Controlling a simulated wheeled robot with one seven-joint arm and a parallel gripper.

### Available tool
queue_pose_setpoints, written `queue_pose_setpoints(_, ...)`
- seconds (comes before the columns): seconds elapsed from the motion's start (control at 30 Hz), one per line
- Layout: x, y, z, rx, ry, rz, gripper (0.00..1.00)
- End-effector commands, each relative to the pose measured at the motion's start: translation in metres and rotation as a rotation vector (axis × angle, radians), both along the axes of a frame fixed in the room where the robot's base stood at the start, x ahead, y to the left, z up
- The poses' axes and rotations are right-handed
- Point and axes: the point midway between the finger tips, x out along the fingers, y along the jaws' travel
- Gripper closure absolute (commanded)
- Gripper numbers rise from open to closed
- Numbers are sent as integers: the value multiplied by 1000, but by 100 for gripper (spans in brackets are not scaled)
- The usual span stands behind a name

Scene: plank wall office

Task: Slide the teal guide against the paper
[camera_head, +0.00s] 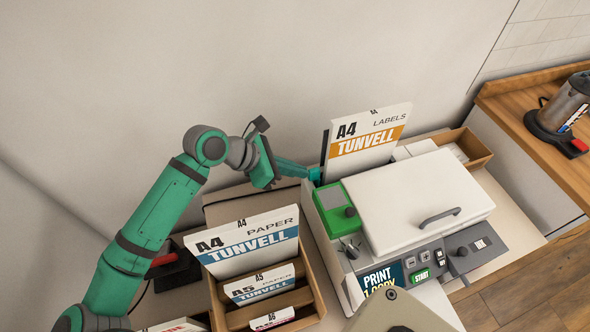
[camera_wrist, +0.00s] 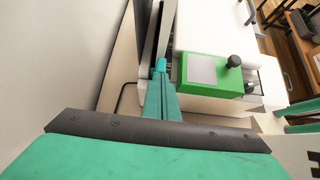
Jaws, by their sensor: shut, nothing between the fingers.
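The teal guide (camera_head: 315,175) is a small bright block at the back left of the white printer, by the lower left edge of the upright A4 labels paper pack (camera_head: 368,140). In the wrist view the guide (camera_wrist: 160,65) is just beyond my fingertips. My gripper (camera_head: 304,171) is shut and empty, its fingers pointing right at the guide. In the wrist view my gripper (camera_wrist: 160,80) seems to touch the guide, but I cannot be sure of contact. The gap between guide and paper is too small to judge.
The printer (camera_head: 420,200) has a green panel (camera_head: 338,205) close to my fingers. A wooden box (camera_head: 315,285) with A4, A5 and A6 packs stands in front left. Another wooden box (camera_head: 475,150) is behind the printer. The wall is close behind my arm.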

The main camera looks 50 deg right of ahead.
Motion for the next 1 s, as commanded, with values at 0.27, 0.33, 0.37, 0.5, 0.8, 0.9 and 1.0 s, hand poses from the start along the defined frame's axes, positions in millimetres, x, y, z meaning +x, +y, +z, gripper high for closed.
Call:
queue_pose_setpoints(0.27,-8,-14,0,0,0,-1,100)
queue_pose_setpoints(0.33,-8,-14,0,0,0,-1,100)
queue_pose_setpoints(0.37,-8,-14,0,0,0,-1,100)
queue_pose_setpoints(0.5,-7,-12,0,0,1,-1,100)
queue_pose_setpoints(0.8,3,20,0,1,0,-9,100)
queue_pose_setpoints(0.9,11,32,16,1,-2,-12,100)
queue_pose_setpoints(1.0,19,45,30,1,-2,-12,100)
